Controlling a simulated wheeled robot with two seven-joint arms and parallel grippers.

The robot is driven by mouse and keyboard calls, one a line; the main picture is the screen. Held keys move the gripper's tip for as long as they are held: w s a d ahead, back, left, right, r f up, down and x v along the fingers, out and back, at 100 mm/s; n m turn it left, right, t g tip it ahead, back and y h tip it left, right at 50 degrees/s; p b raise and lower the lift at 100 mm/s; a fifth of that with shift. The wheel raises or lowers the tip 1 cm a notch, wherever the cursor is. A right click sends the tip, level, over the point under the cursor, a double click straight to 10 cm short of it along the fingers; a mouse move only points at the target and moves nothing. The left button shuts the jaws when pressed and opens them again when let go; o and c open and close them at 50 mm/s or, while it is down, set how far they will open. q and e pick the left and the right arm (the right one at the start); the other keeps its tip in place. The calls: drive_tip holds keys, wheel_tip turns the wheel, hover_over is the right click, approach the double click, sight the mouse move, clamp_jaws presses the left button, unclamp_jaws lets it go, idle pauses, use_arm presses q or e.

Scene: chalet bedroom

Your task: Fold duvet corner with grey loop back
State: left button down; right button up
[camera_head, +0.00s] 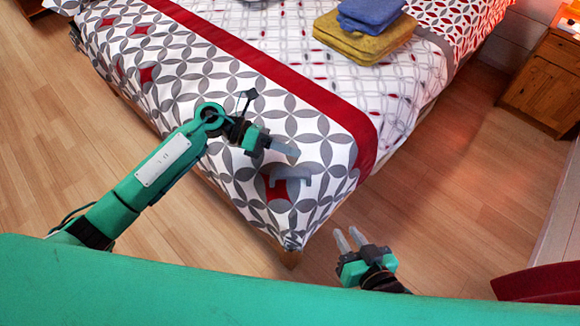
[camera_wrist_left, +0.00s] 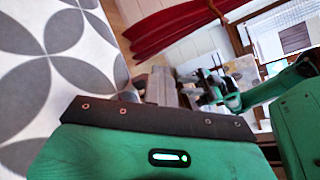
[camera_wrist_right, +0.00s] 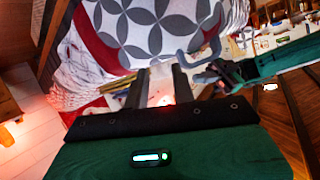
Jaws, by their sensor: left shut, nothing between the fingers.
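The duvet (camera_head: 200,75), white with grey petal shapes and a red band, covers the bed and hangs over its near end. The grey loop (camera_head: 292,171) stands out from the duvet near its near corner. It also shows in the right wrist view (camera_wrist_right: 192,64), above and right of my fingers. My left gripper (camera_head: 292,151) is shut and empty, just above the loop in the head view. My right gripper (camera_head: 348,233) is open and empty, low and right of the duvet corner. In the left wrist view the loop is not visible; the duvet fills the left side.
Yellow (camera_head: 362,40) and blue (camera_head: 370,12) folded cloths lie stacked on the bed. A wooden nightstand (camera_head: 545,80) stands at the right. A red item (camera_head: 540,284) lies at the lower right. The wooden floor (camera_head: 460,190) right of the bed is clear.

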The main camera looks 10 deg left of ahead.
drive_tip(key=a+m, duration=0.2)
drive_tip(key=a+m+t+y, duration=0.1)
drive_tip(key=a+m, duration=0.1)
drive_tip(key=m, duration=0.1)
drive_tip(key=a+f+m+t+y, duration=0.1)
drive_tip(key=a+m, duration=0.1)
drive_tip(key=m, duration=0.1)
drive_tip(key=shift+w+a, duration=0.2)
drive_tip(key=shift+a, duration=0.15)
clamp_jaws()
drive_tip(key=s+a+f+m+t+h, duration=0.2)
drive_tip(key=a+f+m+t, duration=0.1)
drive_tip(key=m, duration=1.1)
drive_tip(key=s+a+f+m+t+h, duration=0.2)
drive_tip(key=f+m+t+h, duration=0.1)
drive_tip(key=m, duration=1.2)
drive_tip(key=x, duration=0.9)
drive_tip(key=shift+w, duration=0.2)
